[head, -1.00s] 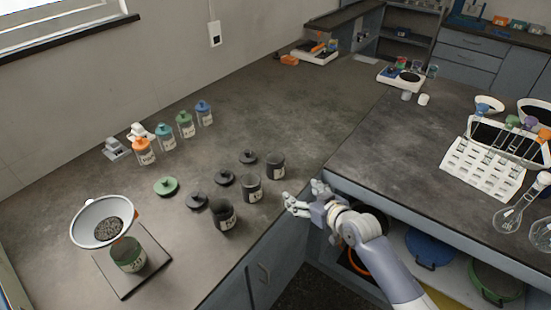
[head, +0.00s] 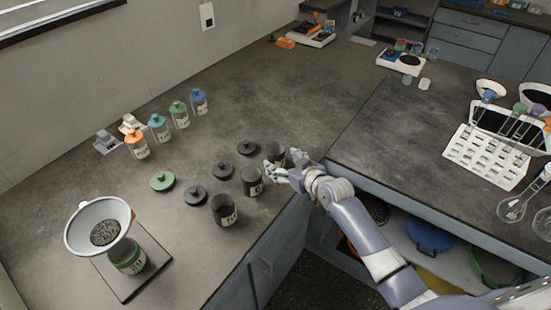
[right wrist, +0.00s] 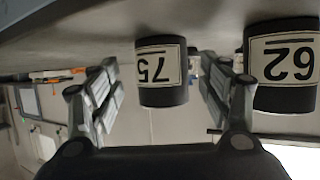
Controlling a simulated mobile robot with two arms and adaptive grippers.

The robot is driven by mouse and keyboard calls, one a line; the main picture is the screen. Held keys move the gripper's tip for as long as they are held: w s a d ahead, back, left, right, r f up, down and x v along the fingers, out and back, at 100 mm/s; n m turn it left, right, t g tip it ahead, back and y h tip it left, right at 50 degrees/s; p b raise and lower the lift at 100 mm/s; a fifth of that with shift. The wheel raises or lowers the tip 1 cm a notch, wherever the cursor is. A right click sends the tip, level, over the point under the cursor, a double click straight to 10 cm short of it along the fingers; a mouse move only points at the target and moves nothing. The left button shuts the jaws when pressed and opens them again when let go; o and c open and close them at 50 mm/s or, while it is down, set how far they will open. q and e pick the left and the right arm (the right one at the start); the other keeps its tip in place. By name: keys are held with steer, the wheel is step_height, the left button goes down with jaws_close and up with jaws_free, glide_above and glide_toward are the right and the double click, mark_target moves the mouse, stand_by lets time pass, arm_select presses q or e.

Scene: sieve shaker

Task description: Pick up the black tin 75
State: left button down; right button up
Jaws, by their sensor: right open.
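The black tin 75 (head: 275,151) is the farthest of three black tins in the head view, partly hidden by my right gripper (head: 282,164). In the right wrist view the picture is upside down, and tin 75 (right wrist: 163,94) shows its white label between my two open fingers (right wrist: 163,88). The fingers are apart, with gaps to the tin on both sides. A second tin labelled 62 (right wrist: 283,97) is close beyond the right-hand finger in that view. My left gripper is not in view.
The middle black tin (head: 252,182) and a larger open black tin (head: 223,211) stand nearby. Black lids (head: 222,170) and a green lid (head: 162,181) lie behind them.

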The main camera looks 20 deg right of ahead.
mark_target(281, 161)
steer(key=x, duration=0.3)
steer(key=shift+w+a, duration=0.15)
steer(key=shift+a, duration=0.05)
steer(key=shift+w+a+f, duration=0.1)
steer(key=shift+w+f, duration=0.15)
steer(key=shift+w, duration=0.25)
steer(key=c, duration=0.3)
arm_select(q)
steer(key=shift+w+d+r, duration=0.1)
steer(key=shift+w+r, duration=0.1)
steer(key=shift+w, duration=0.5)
arm_select(e)
steer(key=c, duration=0.9)
